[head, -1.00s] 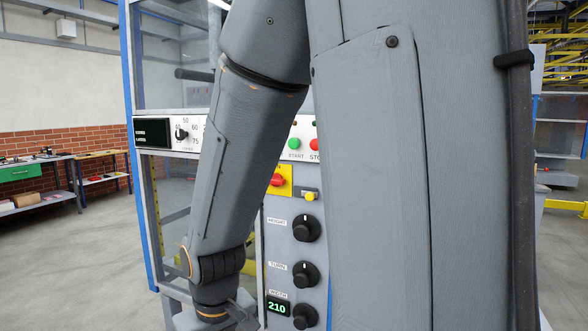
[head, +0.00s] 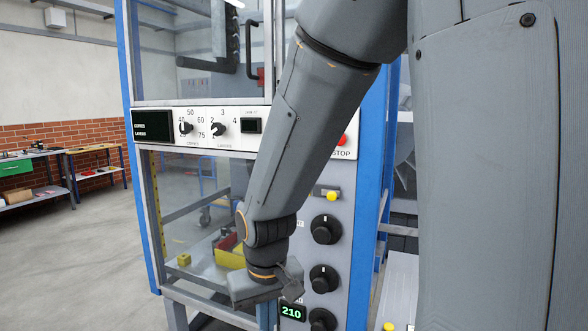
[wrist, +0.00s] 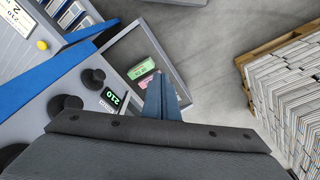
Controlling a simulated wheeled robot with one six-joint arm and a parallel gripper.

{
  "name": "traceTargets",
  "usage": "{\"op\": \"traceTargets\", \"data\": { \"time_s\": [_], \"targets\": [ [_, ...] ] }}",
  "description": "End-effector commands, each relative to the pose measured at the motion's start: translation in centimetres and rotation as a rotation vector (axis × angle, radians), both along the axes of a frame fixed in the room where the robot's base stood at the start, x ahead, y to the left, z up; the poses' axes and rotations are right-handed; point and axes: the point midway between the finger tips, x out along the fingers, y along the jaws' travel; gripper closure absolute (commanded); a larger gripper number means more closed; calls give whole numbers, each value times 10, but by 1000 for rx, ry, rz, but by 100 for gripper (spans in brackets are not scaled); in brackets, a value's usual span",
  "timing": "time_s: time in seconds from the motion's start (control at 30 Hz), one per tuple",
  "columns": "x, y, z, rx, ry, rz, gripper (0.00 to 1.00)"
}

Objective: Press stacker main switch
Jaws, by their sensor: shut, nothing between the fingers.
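The stacker's grey control panel (head: 345,260) stands behind my arm in the head view. No main switch is visible now; my forearm covers the panel area where a red switch on a yellow plate showed earlier. A yellow button (head: 333,195) shows just right of my forearm. My gripper (head: 265,290) hangs low in front of the panel's left edge, near the green 210 display (head: 291,312). In the wrist view its fingers (wrist: 160,85) are together and empty, beside the 210 display (wrist: 110,97). Whether they touch anything cannot be told.
Black knobs (head: 325,229) line the panel. A red STOP button (head: 341,140) sits above. The white strip (head: 190,125) carries dials and a dark display. A glazed bay lies left. Paper stacks on a pallet (wrist: 285,90) stand right in the wrist view. Open floor (head: 90,260) lies left.

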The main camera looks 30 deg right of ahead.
Motion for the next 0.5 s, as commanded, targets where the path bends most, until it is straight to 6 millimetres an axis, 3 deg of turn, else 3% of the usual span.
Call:
{"op": "traceTargets", "data": {
  "time_s": [0.03,0.17,0.23,0.4,0.5],
  "targets": [
    [24,-4,21,-19,-33,-32,100],
    [84,-28,100,-102,-133,-191,100],
    [112,-44,153,-152,-209,-303,100],
    [148,-82,277,-243,-410,-582,100],
    [152,-98,330,-267,-507,-710,100]
  ]
}}
